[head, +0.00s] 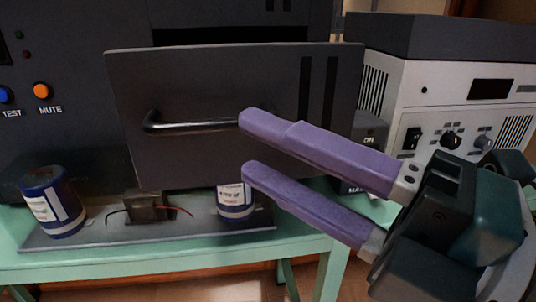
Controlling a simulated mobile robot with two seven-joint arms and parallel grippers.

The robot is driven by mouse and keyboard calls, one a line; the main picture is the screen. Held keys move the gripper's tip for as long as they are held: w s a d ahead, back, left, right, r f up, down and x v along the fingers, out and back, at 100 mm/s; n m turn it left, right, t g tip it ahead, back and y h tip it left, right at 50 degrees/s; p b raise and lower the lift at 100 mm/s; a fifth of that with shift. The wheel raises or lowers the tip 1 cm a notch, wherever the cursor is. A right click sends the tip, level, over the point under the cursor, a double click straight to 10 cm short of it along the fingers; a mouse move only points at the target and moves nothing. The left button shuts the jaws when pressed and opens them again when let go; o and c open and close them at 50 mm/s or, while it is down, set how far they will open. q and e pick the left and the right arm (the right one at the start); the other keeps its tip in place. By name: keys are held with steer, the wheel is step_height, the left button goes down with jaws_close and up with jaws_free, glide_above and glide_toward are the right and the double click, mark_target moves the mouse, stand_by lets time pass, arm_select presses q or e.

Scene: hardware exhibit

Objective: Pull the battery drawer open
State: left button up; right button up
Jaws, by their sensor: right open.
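The battery drawer has a dark grey front panel (200,85) in the middle of the head view. The panel stands out from the dark cabinet, with a black opening (225,35) above it. A black bar handle (190,127) runs across the panel. My right gripper (243,145) has two purple fingers spread apart, with nothing between them. The upper fingertip overlaps the handle's right end in the picture, and the lower fingertip is below the handle. I cannot tell whether either touches the drawer. My left gripper is not in view.
Blue-and-white cylinders stand below the drawer, one at left (55,205) and one under the panel (236,200), on a grey tray (150,235). They rest on a green table (170,262). A white instrument box (425,95) stands at right. TEST and MUTE buttons (41,91) are at left.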

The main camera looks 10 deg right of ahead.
steer(key=shift+b+v, duration=0.3)
steer(key=shift+v, duration=1.35)
steer(key=w+d+r+m+h+p, duration=0.2)
steer(key=d+m+h+p, duration=0.45)
steer(key=m, duration=0.25)
steer(key=w+d+r+m+h+p, duration=0.25)
steer(key=d+m+h+p, duration=0.3)
steer(key=m+h, duration=0.35)
steer(key=s+f+m+g+y+p, duration=0.2)
steer(key=s+m+g+p, duration=0.7)
steer(key=s, duration=0.8)
step_height(320, 180, up, 37)
steer(key=g+p, duration=0.1)
steer(key=p, duration=3.4)
steer(key=shift+w+a+f, duration=0.25)
steer(key=shift+w, duration=0.15)
